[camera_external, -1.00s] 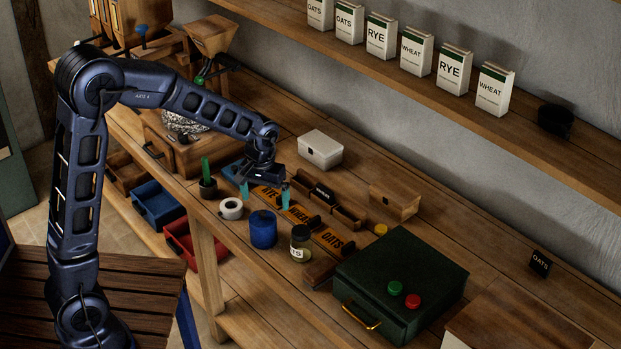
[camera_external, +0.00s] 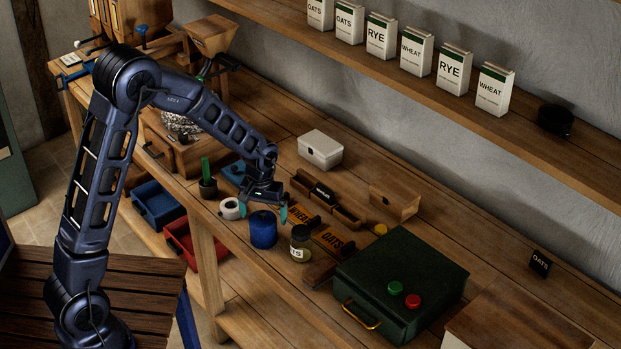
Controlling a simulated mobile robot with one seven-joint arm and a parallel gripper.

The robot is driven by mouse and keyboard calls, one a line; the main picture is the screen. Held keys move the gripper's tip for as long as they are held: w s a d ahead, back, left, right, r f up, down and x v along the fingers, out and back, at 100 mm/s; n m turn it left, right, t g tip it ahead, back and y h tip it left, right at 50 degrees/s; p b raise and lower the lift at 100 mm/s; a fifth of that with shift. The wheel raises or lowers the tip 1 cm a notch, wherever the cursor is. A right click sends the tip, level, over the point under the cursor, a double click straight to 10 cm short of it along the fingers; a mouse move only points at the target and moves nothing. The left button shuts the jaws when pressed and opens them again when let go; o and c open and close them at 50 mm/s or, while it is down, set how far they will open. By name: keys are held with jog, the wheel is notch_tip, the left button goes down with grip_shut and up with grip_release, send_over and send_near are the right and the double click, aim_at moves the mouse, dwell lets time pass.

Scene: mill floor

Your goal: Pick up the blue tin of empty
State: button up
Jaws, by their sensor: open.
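The blue tin (camera_external: 263,230) stands upright near the front edge of the workbench, between a white roll and a glass jar. My gripper (camera_external: 264,210) hangs just above and behind the tin, pointing down. Its teal fingertips are apart, with nothing seen between them. The left fingertip is near the tin's top left and the right one is past its top right. I cannot tell whether either finger touches the tin.
The white roll (camera_external: 231,209) and a dark cup with a green stick (camera_external: 207,183) stand left of the tin. The glass jar (camera_external: 299,244) is close on its right. Labelled wooden pieces (camera_external: 332,240) lie behind, and a dark green box (camera_external: 402,285) stands right.

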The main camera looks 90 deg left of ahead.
notch_tip(320, 180, down, 4)
jog(key=shift+s+f, duration=0.15)
jog(key=shift+f, duration=0.05)
jog(key=shift+c, duration=0.5)
jog(key=c, duration=1)
